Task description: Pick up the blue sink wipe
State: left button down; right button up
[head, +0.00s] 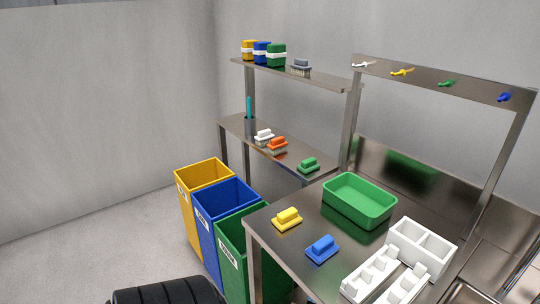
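A blue block-shaped wipe or brush with a raised grip (322,248) lies on the steel table (262,234), near its front edge. A blue pack with a white band (262,52) stands on the upper shelf, between a yellow pack (248,50) and a green pack (277,55). I cannot tell from the picture which blue item is called the sink wipe. Neither of my grippers shows in the head view, so nothing is seen touching these items.
A yellow block (287,219), a green tub (358,202) and white holders (422,244) share the table. Yellow (203,172), blue (224,194) and green bins (243,226) stand left of it.

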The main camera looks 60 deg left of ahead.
aim_at(324, 248)
jog(key=u, duration=1.45)
jog(key=k+z, duration=0.1)
jog(key=z, duration=1.1)
jog(key=u, duration=1.15)
jog(key=l, duration=0.1)
